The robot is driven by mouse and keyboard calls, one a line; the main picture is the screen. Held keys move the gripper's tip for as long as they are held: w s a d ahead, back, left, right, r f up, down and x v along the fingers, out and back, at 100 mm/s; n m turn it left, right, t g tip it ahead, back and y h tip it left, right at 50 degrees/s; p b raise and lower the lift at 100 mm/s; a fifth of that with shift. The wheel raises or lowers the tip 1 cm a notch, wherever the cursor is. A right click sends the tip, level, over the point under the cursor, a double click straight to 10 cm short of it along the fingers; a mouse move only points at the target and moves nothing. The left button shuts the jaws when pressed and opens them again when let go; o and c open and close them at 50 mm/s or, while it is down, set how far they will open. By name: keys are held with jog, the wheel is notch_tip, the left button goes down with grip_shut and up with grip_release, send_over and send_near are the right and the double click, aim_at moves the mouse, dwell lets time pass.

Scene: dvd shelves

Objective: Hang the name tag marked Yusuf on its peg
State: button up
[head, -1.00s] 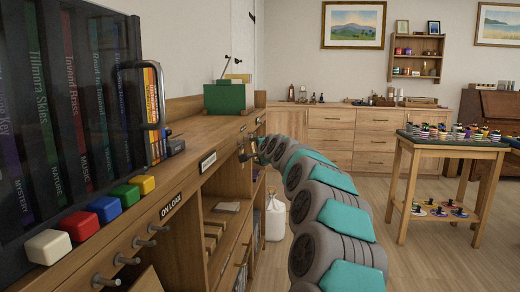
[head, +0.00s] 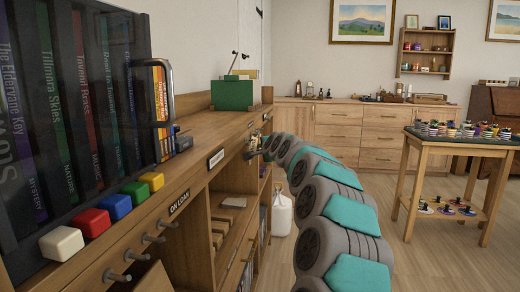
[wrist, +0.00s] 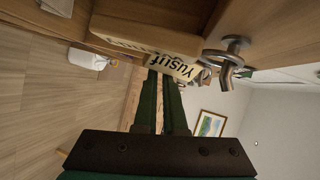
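The name tag marked Yusuf (wrist: 172,65) is pale with dark lettering and shows tilted in the wrist view. My gripper (wrist: 158,78) has its two dark green fingers close together, with a narrow gap, and appears shut on the tag at the fingertips. A shiny metal peg with a round base (wrist: 232,48) stands just right of the tag on a wooden face. Metal parts overlap at the tag's right end, so I cannot tell whether the tag is on the peg. In the head view my gripper (head: 257,152) is small, at the shelf front, and the tag is not legible.
A wooden shelf unit with dark DVD cases (head: 75,110) stands at the left. Several metal pegs (head: 117,276) stick out below the ON LOAN label (head: 179,201). A white jug (head: 282,215) stands on the floor. A table with small items (head: 460,140) is at the right; floor between is clear.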

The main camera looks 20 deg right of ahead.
jog(key=o, duration=0.3)
jog(key=shift+r, duration=0.2)
jog(key=shift+s+r, duration=0.1)
jog(key=v, duration=0.7)
jog(key=shift+s, duration=0.3)
